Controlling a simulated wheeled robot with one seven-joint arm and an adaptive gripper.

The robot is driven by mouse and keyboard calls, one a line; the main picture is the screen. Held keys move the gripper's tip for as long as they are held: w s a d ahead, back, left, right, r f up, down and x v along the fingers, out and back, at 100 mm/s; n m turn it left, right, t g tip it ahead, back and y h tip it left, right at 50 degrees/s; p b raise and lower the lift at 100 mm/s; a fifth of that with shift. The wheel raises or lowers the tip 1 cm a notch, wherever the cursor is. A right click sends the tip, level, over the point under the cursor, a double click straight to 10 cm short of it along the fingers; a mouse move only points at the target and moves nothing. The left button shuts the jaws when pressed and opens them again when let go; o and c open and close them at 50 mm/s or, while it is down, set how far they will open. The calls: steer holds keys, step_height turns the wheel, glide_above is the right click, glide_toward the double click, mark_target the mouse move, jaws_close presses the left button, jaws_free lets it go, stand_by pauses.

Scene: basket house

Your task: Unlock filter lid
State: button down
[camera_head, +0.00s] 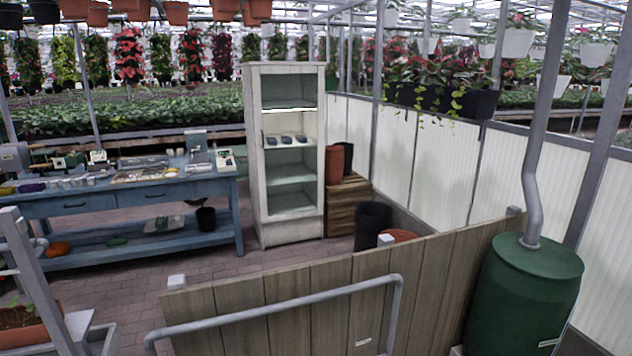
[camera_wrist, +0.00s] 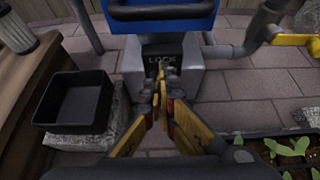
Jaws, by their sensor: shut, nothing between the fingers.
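In the wrist view, a dark panel marked LOCK (camera_wrist: 163,52) sits on a grey body (camera_wrist: 129,70) below a blue part (camera_wrist: 160,12). I take this for the filter, but its lid cannot be told apart clearly. My gripper (camera_wrist: 161,82) is shut and empty. Its yellow and dark fingers point at the panel, and the tips overlap its lower edge in the picture. I cannot tell whether they touch it. The head view shows neither the filter nor my gripper.
In the wrist view, a black tray (camera_wrist: 75,98) lies at left and green seedlings (camera_wrist: 290,147) at lower right. A grey pipe (camera_wrist: 240,45) with a yellow handle (camera_wrist: 290,40) runs at right. The head view shows a wooden fence (camera_head: 330,300) and a green barrel (camera_head: 522,300).

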steer(key=shift+w+d+f, duration=0.1)
steer(key=shift+w+d, duration=0.05)
steer(key=shift+d, duration=0.35)
stand_by(0.4)
steer(key=s+d, duration=0.2)
steer(key=s, duration=0.3)
steer(key=shift+s+r, duration=0.3)
steer(key=shift+r, duration=0.1)
stand_by(0.4)
